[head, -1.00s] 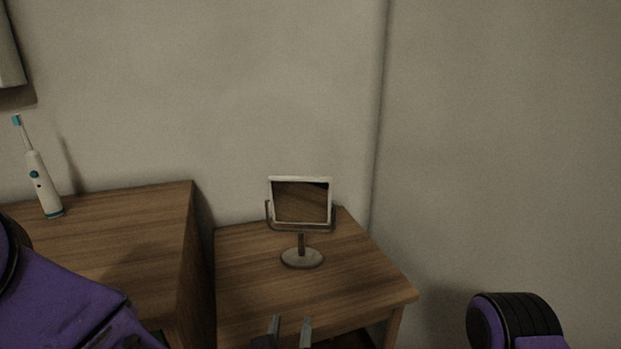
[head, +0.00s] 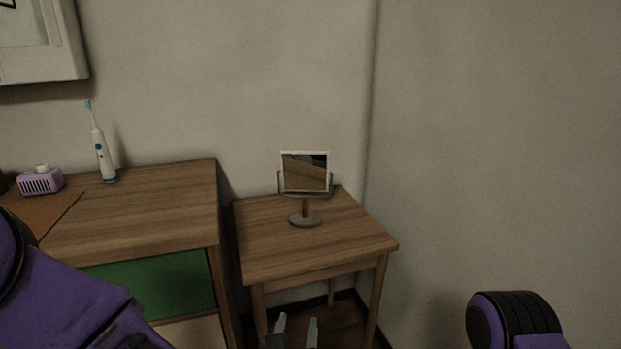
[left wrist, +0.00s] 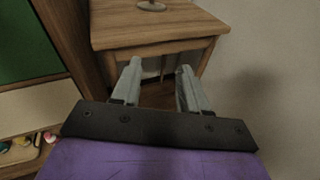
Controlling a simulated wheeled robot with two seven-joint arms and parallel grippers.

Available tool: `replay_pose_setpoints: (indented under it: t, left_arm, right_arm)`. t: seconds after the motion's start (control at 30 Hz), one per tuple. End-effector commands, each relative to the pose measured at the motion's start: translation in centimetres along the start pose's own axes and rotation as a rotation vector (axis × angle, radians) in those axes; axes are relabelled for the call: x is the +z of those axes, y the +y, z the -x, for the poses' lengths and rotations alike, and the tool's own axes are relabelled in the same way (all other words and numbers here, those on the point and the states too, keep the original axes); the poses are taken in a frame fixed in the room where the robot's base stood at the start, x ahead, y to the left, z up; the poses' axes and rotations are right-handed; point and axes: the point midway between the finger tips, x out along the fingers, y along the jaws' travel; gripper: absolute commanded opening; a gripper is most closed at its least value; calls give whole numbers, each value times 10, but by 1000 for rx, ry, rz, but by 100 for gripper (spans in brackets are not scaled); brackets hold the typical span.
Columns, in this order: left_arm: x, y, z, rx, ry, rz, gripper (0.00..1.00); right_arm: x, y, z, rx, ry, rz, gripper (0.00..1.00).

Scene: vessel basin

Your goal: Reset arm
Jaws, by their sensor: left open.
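My left gripper (head: 297,329) shows at the bottom of the head view, low in front of the small wooden table (head: 300,257). Its two fingers are apart with nothing between them. In the left wrist view the open gripper (left wrist: 160,82) points at the front of the same table (left wrist: 150,30). My purple left arm (head: 70,300) comes in from the left. A purple and black part of mine (head: 515,322) shows at the lower right, but no right gripper fingers are visible.
A small framed mirror (head: 305,173) stands upright on the table. Left of it is a wooden cabinet (head: 165,205) with a green front (head: 160,283), bearing an electric toothbrush (head: 103,155) and a lilac item (head: 41,180). Walls stand behind and at right.

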Motion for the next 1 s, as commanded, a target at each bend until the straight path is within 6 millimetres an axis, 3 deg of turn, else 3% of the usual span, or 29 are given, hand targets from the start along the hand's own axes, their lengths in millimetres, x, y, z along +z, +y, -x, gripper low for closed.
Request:
replay_pose_setpoints:
  t: [0.37,0.47,0.57,0.67,0.77,0.8,0.9,1.0]
  left_arm:
    - [-10,-6,-3,-71,12,-471,44]
    - [-23,-2,-8,-96,28,-692,44]
    - [-53,10,-15,-138,76,-974,44]
    - [-107,32,-18,-233,165,-1338,44]
    - [-186,68,-8,-420,287,-1738,44]
    - [-217,83,2,-515,332,-1874,44]
    - [-283,122,34,-750,426,-2115,44]
    - [-330,155,69,-946,505,-2232,44]
  right_arm:
    - [0,0,0,0,1,0,0]
    - [0,0,0,0,1,0,0]
    - [0,0,0,0,1,0,0]
    - [0,0,0,0,0,0,0]
    - [0,0,0,0,0,0,0]
    - [0,0,0,0,1,0,0]
    - [0,0,0,0,1,0,0]
    - [0,0,0,0,1,0,0]
